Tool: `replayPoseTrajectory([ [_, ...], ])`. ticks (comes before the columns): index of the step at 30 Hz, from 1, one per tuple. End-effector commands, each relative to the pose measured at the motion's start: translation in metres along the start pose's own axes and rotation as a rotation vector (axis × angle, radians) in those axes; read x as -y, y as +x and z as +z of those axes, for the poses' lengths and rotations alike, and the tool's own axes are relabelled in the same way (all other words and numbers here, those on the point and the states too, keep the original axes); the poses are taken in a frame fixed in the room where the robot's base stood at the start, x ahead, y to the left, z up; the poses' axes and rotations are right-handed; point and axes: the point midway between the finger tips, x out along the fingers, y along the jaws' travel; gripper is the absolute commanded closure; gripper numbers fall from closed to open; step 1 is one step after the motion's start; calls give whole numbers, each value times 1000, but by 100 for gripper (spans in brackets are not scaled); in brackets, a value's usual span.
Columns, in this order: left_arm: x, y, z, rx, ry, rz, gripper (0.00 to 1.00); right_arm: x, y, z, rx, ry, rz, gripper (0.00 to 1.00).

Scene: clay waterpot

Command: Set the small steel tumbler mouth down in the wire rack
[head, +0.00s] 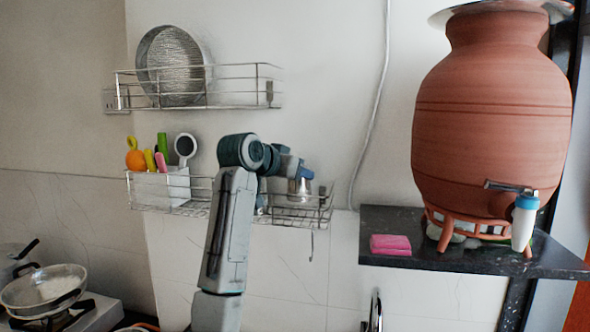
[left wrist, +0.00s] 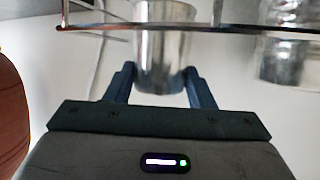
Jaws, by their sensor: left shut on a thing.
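The small steel tumbler (head: 301,188) is at the right end of the lower wire rack (head: 318,214). My left gripper (head: 297,170) reaches it from the left and is shut on it. In the left wrist view the tumbler (left wrist: 162,58) sits between the two dark blue fingers, its narrower end toward the bottom of the picture. A rack wire (left wrist: 225,29) crosses in front of it. My arm hides part of the rack in the head view. I cannot tell whether the tumbler touches the rack floor. My right gripper is not in view.
An upper rack (head: 240,80) holds a round metal strainer (head: 172,65). A white utensil holder (head: 165,186) stands at the lower rack's left. A clay waterpot (head: 490,120) and pink sponge (head: 390,245) are on the dark shelf (head: 455,263) at right. Another shiny metal vessel (left wrist: 290,50) is beside the tumbler.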

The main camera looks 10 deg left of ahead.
Motion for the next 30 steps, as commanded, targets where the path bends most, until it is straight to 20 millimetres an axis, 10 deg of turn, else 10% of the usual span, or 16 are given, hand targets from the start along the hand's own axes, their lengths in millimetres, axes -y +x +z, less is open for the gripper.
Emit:
replayPoseTrajectory([
  [30,0,15,36,0,0,0,74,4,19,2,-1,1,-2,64],
])
